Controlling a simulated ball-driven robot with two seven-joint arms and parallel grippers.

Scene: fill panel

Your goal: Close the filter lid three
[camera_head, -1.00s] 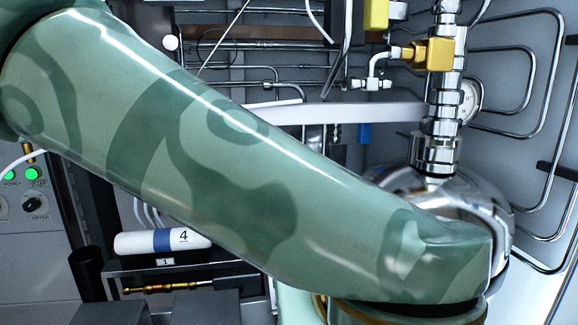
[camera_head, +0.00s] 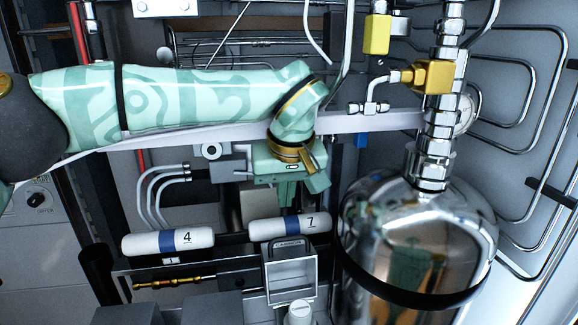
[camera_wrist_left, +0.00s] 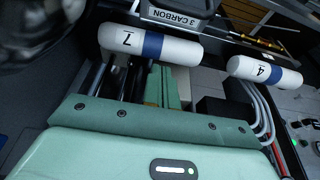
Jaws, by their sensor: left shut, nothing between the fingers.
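The filter three lid (camera_head: 290,282) is a grey frame with a handle and dark label at its top. It stands raised at the bottom centre of the head view. A plate reading "3 CARBON" (camera_wrist_left: 172,16) shows at the top edge of the left wrist view; the rest is cut off. My left gripper (camera_head: 287,200) is shut and empty, pointing down behind and above the lid, apart from it. Its green fingers (camera_wrist_left: 160,88) also show in the wrist view. A white cap (camera_head: 299,313) sits just below the lid. My right gripper is out of view.
White cylinders marked 4 (camera_head: 196,238) and 7 (camera_head: 298,226) lie behind the lid. A shiny metal tank (camera_head: 415,245) stands close on the right. Grey hoses (camera_head: 150,200) and a brass rod (camera_head: 165,283) are on the left. Pipes line the back.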

